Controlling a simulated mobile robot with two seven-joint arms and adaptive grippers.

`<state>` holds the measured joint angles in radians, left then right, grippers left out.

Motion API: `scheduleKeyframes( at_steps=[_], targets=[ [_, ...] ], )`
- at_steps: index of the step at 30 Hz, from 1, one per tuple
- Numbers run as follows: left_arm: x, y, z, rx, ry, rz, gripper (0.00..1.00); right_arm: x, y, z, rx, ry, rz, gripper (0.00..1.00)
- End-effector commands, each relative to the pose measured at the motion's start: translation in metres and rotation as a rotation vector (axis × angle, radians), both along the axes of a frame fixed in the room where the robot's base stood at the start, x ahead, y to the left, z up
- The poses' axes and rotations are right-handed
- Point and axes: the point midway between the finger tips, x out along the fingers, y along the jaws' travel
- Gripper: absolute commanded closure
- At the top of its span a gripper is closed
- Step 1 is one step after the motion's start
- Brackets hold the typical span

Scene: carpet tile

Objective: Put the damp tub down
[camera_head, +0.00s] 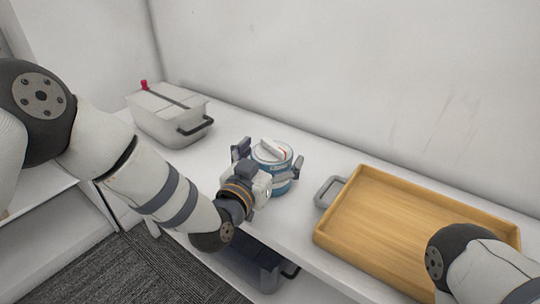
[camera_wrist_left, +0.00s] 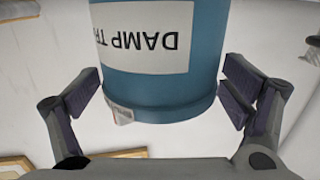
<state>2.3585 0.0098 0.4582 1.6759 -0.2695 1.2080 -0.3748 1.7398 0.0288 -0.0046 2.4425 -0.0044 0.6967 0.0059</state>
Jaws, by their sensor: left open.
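The damp tub (camera_head: 281,185) is a blue tub with a pale lid, standing upright on the white shelf (camera_head: 225,155). In the left wrist view the tub (camera_wrist_left: 160,85) is blue with a white label whose lettering begins "DAMP", seen upside down. My left gripper (camera_head: 270,160) is open around the tub, one finger on each side.
A wooden tray (camera_head: 375,220) with grey handles lies on the shelf to the right. A pale lidded bin (camera_head: 165,128) with a dark handle and a red knob stands at the back left. A dark bin (camera_head: 250,268) sits below the shelf. A white wall rises behind.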

Motion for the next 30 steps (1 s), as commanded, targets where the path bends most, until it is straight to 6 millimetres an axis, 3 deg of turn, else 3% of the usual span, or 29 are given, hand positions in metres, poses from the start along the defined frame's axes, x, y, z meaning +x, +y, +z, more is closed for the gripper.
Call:
scheduleKeyframes(
  at_steps=[5,15,24,26,29,30],
  targets=[
    [-0.016,0.007,0.005,0.002,0.001,-0.002,0.07,0.002,0.0,0.004,0.0,-0.007,0.0,1.0],
    [-0.093,0.042,0.008,0.001,0.003,-0.001,0.07,0.007,0.0,0.012,0.0,-0.021,0.0,1.0],
    [-0.111,0.05,0.006,0.001,0.01,0.0,0.07,0.007,0.0,0.012,0.0,-0.022,0.0,1.0],
    [-0.119,0.053,-0.014,0.015,0.072,-0.003,0.07,0.007,0.0,0.012,0.0,-0.022,0.0,1.0],
    [-0.164,0.066,-0.092,0.064,0.342,-0.008,0.07,0.007,0.0,0.012,0.0,-0.022,0.0,1.0],
    [-0.195,0.076,-0.132,0.09,0.495,-0.005,0.07,0.007,0.0,0.012,0.0,-0.022,0.0,1.0]
  ],
)
